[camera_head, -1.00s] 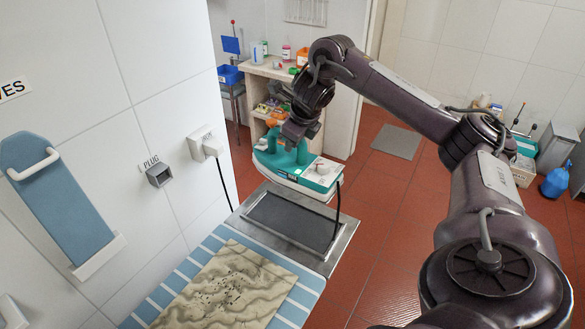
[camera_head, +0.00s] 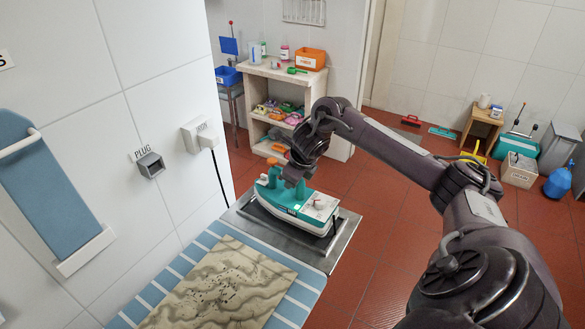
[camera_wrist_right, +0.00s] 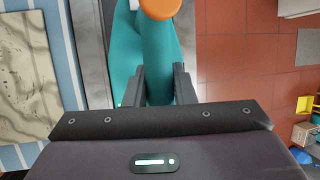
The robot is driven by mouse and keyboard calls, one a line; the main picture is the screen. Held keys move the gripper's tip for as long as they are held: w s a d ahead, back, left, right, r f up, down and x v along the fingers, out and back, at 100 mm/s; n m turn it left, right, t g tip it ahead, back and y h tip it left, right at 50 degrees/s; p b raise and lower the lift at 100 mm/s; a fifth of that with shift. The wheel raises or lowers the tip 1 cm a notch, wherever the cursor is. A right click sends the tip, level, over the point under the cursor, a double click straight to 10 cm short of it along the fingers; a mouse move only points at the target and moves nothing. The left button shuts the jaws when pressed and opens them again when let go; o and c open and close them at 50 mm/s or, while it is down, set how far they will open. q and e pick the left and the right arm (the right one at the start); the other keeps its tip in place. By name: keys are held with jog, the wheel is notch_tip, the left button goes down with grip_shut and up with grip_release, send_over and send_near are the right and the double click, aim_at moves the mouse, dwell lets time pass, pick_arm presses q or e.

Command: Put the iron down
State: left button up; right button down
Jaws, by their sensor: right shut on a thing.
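My right gripper (camera_head: 292,178) is at the iron's handle. In the right wrist view the two fingers of my right gripper (camera_wrist_right: 160,85) are on either side of the teal handle (camera_wrist_right: 158,55), shut on it. My left gripper is not in view.
A wrinkled cloth (camera_head: 222,290) lies on the blue-striped board (camera_head: 302,296) in front of the plate. The wall holds a plug socket (camera_head: 151,165) and a white box (camera_head: 200,135) with a cord. A shelf (camera_head: 272,75) stands behind.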

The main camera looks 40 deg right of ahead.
aim_at(291, 192)
jog(key=shift+w+f+p, duration=0.1)
jog(key=shift+f+p, duration=0.2)
jog(key=shift+f, duration=1.45)
jog(key=c, duration=1.5)
grip_release()
jog(key=shift+f, duration=0.2)
jog(key=shift+c, duration=0.2)
jog(key=o, duration=0.3)
jog(key=shift+s, duration=0.2)
jog(key=shift+o, duration=0.2)
jog(key=shift+r, duration=0.15)
jog(key=b+v, duration=0.1)
jog(key=v, duration=1.1)
jog(key=shift+b, duration=0.35)
jog(key=shift+a, duration=0.1)
